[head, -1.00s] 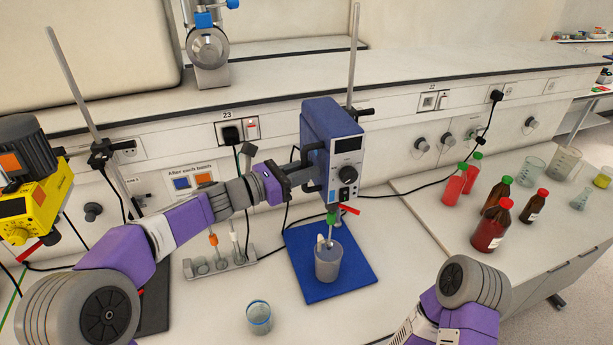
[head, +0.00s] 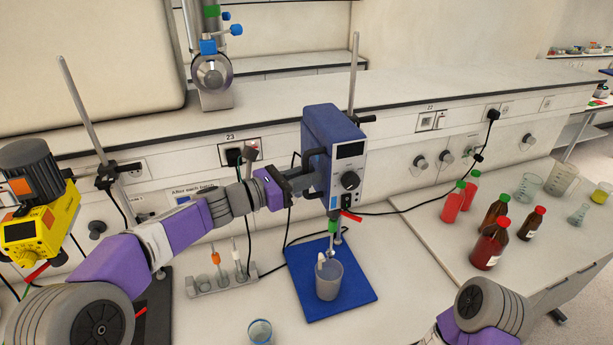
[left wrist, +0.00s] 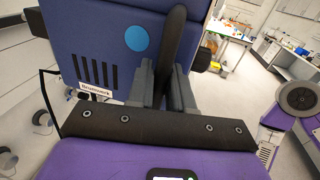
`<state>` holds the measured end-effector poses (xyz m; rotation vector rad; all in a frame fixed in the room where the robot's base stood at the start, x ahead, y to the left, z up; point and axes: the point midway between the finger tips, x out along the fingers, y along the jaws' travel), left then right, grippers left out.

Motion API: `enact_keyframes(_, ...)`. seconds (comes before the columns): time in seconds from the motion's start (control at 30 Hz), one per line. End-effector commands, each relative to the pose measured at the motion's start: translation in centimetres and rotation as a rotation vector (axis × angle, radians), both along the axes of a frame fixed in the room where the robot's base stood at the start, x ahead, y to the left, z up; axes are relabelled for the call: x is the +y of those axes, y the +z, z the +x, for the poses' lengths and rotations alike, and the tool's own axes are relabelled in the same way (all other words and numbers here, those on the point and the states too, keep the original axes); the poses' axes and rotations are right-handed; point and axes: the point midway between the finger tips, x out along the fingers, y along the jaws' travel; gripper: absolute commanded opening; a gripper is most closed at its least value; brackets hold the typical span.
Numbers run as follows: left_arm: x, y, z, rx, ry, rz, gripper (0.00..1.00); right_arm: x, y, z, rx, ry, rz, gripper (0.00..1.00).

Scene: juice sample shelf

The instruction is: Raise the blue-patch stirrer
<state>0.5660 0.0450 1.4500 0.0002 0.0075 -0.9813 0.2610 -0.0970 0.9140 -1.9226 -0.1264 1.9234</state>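The blue stirrer (head: 325,130) hangs on a metal rod above a blue base plate (head: 352,293). A round blue patch (left wrist: 136,38) shows on its side in the left wrist view. My left gripper (head: 304,178) is shut on the dark handle at the stirrer's left side. In the left wrist view the handle (left wrist: 174,50) stands between the two fingers. The stirrer's shaft ends in an impeller (head: 331,252) at about the rim of the grey beaker (head: 329,283) on the plate. My right arm is at the bottom right; its gripper is out of view.
A yellow stirrer (head: 40,225) with an orange patch stands on another rod at the left. A holder (head: 222,282) with several probes and a glass beaker (head: 260,332) are left of the plate. Several bottles (head: 490,243) and beakers stand at the right. A shelf edge runs behind.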

Motion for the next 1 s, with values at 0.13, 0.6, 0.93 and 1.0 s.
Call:
enact_keyframes(0.13,0.1,0.9,0.0,-0.013,0.002,-0.009,0.36,0.0,0.1,0.0,0.0,0.0,0.0,0.81)
enact_keyframes(0.6,2.4,0.5,-1.5,-0.011,0.006,-0.005,0.36,0.0,-0.7,0.0,0.0,0.0,0.0,0.81)
enact_keyframes(0.93,6.1,0.6,-4.0,-0.012,0.003,-0.007,0.36,0.0,-1.4,0.0,0.0,0.0,0.0,0.81)
enact_keyframes(1.0,6.3,0.6,-4.2,-0.012,0.003,-0.007,0.36,0.0,-1.5,0.0,0.0,0.0,0.0,0.81)
